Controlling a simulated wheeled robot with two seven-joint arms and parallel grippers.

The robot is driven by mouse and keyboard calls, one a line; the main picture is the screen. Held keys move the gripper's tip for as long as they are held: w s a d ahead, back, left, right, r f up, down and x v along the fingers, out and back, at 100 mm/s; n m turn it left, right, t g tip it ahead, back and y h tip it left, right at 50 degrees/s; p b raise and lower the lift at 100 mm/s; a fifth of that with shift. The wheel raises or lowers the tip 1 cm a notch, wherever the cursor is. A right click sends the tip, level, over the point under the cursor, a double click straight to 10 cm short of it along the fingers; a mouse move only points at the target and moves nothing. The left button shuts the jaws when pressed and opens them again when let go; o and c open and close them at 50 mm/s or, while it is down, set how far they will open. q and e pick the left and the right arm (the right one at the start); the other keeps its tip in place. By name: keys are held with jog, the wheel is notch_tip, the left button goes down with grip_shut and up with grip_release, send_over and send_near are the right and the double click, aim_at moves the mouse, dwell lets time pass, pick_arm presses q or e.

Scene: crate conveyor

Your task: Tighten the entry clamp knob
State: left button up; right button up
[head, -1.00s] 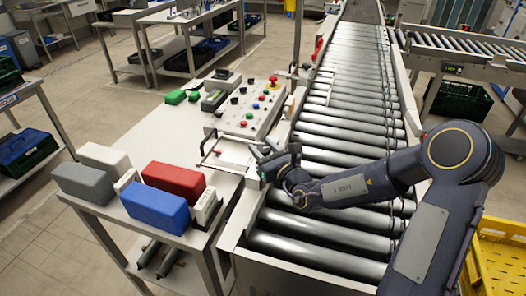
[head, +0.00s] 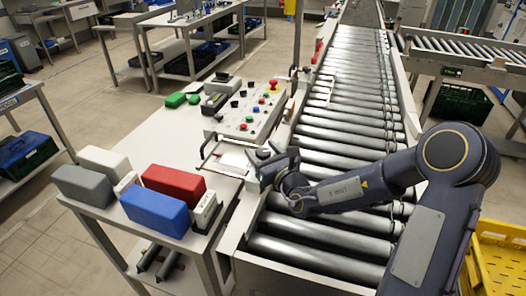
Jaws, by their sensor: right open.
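The dark round knob (head: 263,153), which looks like the entry clamp knob, is at the left edge of the roller conveyor (head: 322,160), beside the control panel. My right gripper (head: 259,166) is right at this knob, on its near side, with its fingers apart. The fingers are small and partly hidden by the wrist, so I cannot tell whether they touch the knob. My right arm reaches in from the right across the rollers. My left gripper is not in the head view.
The control panel (head: 247,112) carries several buttons and a red stop knob. A pale frame with a handle (head: 222,150) lies close left of the gripper. Red (head: 173,180), blue (head: 155,211) and grey (head: 84,185) blocks stand on the side table. A yellow crate (head: 500,258) is at right.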

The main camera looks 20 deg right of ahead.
aim_at(267, 156)
jog(key=shift+s, duration=0.1)
jog(key=b+v, duration=0.1)
jog(key=v, duration=0.6)
jog(key=shift+s+d, duration=0.1)
jog(key=shift+s, duration=0.25)
